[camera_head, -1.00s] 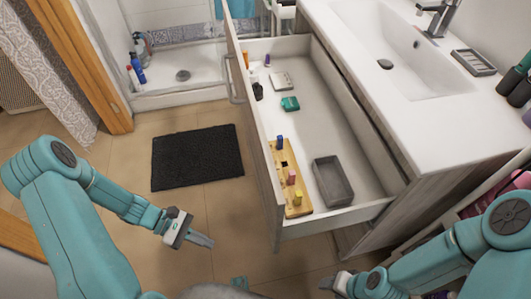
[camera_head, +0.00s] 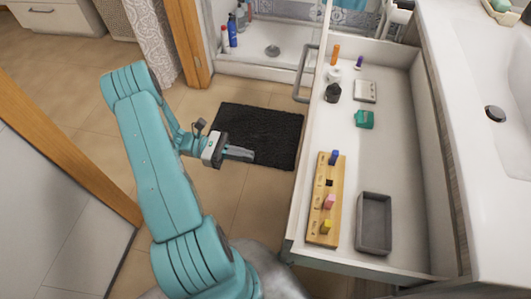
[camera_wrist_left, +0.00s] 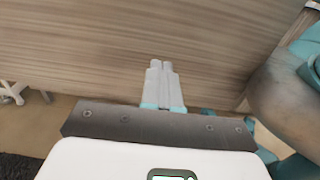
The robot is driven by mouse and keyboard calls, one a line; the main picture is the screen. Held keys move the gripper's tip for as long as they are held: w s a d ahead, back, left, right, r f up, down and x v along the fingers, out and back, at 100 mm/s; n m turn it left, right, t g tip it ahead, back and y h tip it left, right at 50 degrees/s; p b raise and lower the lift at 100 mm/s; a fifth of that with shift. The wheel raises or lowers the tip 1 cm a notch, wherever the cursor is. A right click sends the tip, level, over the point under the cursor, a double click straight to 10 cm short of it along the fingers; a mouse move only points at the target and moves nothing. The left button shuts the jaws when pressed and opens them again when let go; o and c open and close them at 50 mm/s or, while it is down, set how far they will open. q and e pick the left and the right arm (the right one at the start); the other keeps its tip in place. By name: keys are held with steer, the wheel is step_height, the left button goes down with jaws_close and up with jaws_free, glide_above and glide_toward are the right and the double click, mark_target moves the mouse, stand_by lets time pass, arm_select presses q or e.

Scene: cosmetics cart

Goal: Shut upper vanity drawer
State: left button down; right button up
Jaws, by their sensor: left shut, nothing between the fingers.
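The upper vanity drawer (camera_head: 400,180) is pulled out and open in the head view, with its front and handle (camera_head: 305,73) facing left. My left gripper (camera_head: 250,155) is shut and empty, over the floor to the left of the drawer front and apart from it in the head view. In the left wrist view its shut fingers (camera_wrist_left: 165,80) point toward a wood-grain panel (camera_wrist_left: 200,40); I cannot tell whether they touch it. My right gripper is not visible in the head view.
The drawer holds a wooden block board (camera_head: 324,205), a grey tray (camera_head: 374,222), a teal item (camera_head: 364,119), a dark bottle (camera_head: 333,92) and other small things. A black mat (camera_head: 262,130) lies on the floor. The white sink counter (camera_head: 470,110) is at the right.

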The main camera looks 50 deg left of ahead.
arm_select(q)
steer(key=x, duration=1.2)
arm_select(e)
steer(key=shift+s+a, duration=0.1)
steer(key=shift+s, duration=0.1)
arm_select(q)
steer(key=shift+d, duration=0.1)
